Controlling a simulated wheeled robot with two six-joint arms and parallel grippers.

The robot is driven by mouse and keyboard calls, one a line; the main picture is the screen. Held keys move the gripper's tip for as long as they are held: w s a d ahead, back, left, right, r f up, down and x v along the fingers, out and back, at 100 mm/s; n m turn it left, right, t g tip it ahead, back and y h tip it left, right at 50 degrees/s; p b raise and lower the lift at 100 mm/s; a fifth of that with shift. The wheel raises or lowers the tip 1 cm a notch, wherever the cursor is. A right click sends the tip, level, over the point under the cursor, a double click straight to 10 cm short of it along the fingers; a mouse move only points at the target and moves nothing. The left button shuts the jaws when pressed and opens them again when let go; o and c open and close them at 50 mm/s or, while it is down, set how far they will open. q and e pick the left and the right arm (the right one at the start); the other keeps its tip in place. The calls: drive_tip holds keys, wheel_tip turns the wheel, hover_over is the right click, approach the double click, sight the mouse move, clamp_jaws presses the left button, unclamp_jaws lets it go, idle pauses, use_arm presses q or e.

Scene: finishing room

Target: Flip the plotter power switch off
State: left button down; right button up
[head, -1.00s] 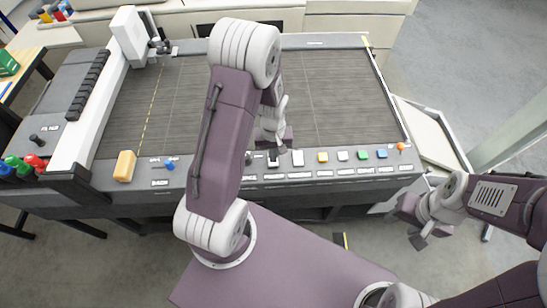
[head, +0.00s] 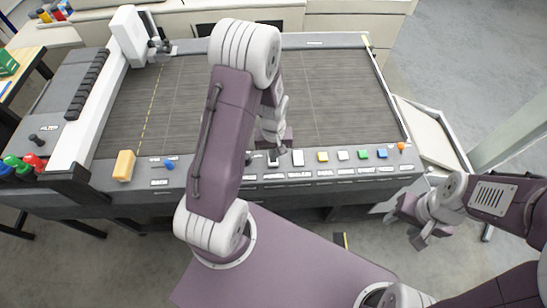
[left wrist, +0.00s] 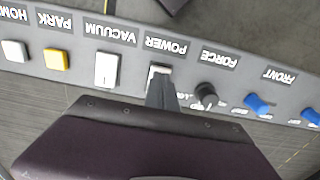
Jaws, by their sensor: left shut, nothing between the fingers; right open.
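The plotter's front panel carries a row of labelled controls. The POWER switch (left wrist: 160,71) shows in the left wrist view below its upside-down POWER label (left wrist: 166,46), a small light rocker partly hidden by my fingers. In the head view the switch (head: 273,158) lies just left of the white VACUUM switch (head: 298,158). My left gripper (left wrist: 162,88) is shut and empty, with its fingertips right at the POWER switch; whether they touch it, and which way the rocker is tipped, I cannot tell. My right gripper (head: 419,238) is open and empty, off the plotter's front right.
A black FORCE knob (left wrist: 206,95) and blue knobs (left wrist: 257,104) sit beside POWER. A yellow PARK button (left wrist: 57,59) lies beyond VACUUM. A yellow block (head: 124,166) rests at the panel's left. The plotter bed (head: 335,95) is bare; a white carriage (head: 128,36) stands at its left.

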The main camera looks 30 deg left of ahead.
use_arm(q)
drive_tip(key=shift+f+b, duration=0.5)
drive_tip(key=shift+f, duration=0.2)
idle(0.3)
wheel_tip(320, 180, up, 7)
drive_tip(key=p, duration=0.6)
drive_tip(key=shift+r+p, duration=0.1)
drive_tip(key=shift+p, duration=0.2)
drive_tip(key=shift+f, duration=0.2)
